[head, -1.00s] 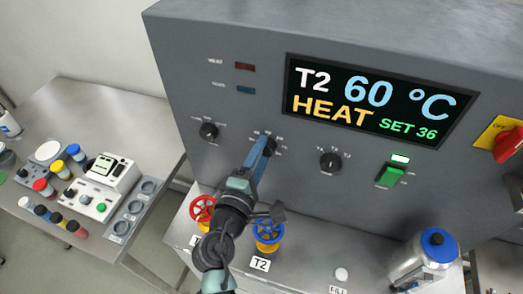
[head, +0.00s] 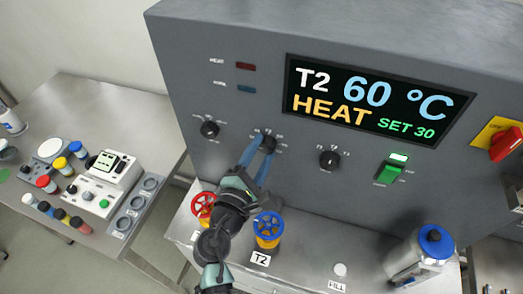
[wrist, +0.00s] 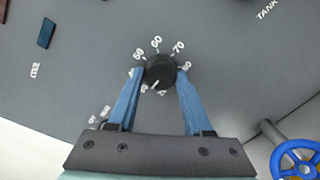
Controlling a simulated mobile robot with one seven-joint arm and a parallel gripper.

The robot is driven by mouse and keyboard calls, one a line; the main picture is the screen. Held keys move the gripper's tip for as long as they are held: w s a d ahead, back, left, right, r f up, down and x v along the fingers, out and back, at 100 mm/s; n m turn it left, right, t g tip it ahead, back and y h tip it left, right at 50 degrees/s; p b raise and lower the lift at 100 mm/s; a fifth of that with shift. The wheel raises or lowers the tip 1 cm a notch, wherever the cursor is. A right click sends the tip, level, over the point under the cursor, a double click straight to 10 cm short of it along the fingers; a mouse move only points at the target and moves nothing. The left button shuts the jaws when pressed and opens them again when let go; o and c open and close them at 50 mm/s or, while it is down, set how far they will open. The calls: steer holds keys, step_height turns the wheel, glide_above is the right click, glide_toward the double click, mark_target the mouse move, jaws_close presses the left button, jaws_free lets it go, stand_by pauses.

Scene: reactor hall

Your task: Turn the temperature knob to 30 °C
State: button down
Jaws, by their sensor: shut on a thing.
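The temperature knob (head: 267,141) is a black round knob on the grey cabinet front, with a ring of white numbers. In the wrist view the knob (wrist: 159,72) sits between the blue fingers of my gripper (wrist: 160,80), which is shut on it from both sides. Its white pointer line is toward the lower left; the number beside it is partly hidden by the left finger. In the head view my gripper (head: 266,148) reaches the knob from below. The display (head: 370,101) reads T2 60 °C, HEAT, SET 30.
Other black knobs stand left (head: 209,129) and right (head: 329,160) of it. A red valve wheel (head: 202,205) and a blue valve wheel (head: 268,225) are below, close to my arm. A green switch (head: 390,171) and a red handle (head: 505,144) are further right.

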steer(key=shift+c, duration=1.6)
jaws_free()
steer(key=shift+s, duration=0.1)
steer(key=b+v, duration=0.4)
steer(key=v, duration=0.9)
